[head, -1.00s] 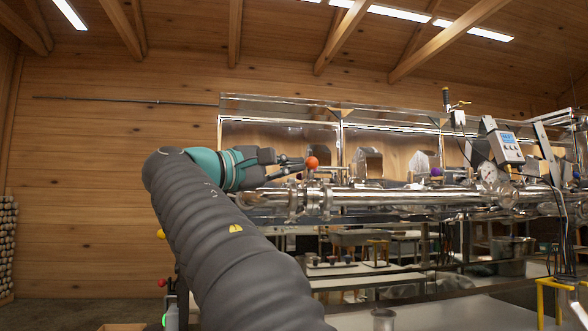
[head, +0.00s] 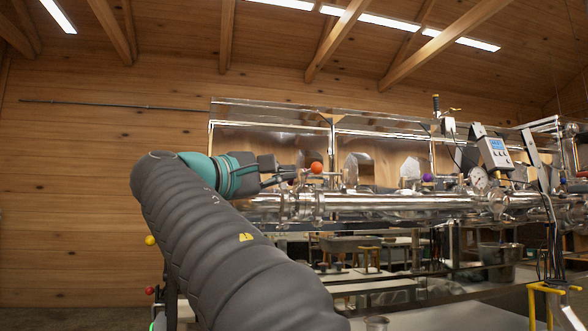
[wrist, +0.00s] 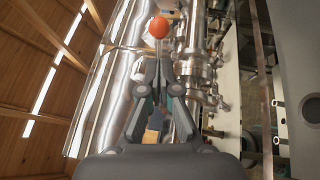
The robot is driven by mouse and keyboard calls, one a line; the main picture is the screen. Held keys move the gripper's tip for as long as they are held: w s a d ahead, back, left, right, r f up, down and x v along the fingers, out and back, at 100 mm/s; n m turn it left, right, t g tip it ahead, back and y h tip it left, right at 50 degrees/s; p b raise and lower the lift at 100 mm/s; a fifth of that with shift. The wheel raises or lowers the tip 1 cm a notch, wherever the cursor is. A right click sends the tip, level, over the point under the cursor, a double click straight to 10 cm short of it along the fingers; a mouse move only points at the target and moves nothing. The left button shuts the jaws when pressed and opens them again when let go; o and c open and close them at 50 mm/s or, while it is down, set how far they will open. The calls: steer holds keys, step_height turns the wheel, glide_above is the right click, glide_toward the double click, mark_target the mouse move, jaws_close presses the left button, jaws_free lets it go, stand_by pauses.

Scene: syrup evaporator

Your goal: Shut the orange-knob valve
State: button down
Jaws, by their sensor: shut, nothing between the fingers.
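The orange knob (head: 316,168) stands on a thin stem above the shiny horizontal pipe (head: 390,201). The knob also shows near the top of the wrist view (wrist: 158,27), just beyond the fingertips. My gripper (head: 293,178) reaches in from the left with its fingers shut and empty. Its tips are just left of the knob and slightly lower in the head view, with a small gap in the picture. In the wrist view my gripper (wrist: 158,64) points at the knob's stem; I cannot tell whether it touches the stem. The valve body below is hard to make out.
A purple knob (head: 427,177) stands farther right along the pipe. A round gauge (head: 479,178) and a grey control box (head: 495,153) are at the right. Steel evaporator pans stand behind the pipe.

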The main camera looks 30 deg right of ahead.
steer(key=v, duration=1)
steer(key=shift+s+a, duration=0.2)
steer(key=shift+a, duration=0.15)
steer(key=shift+s, duration=0.1)
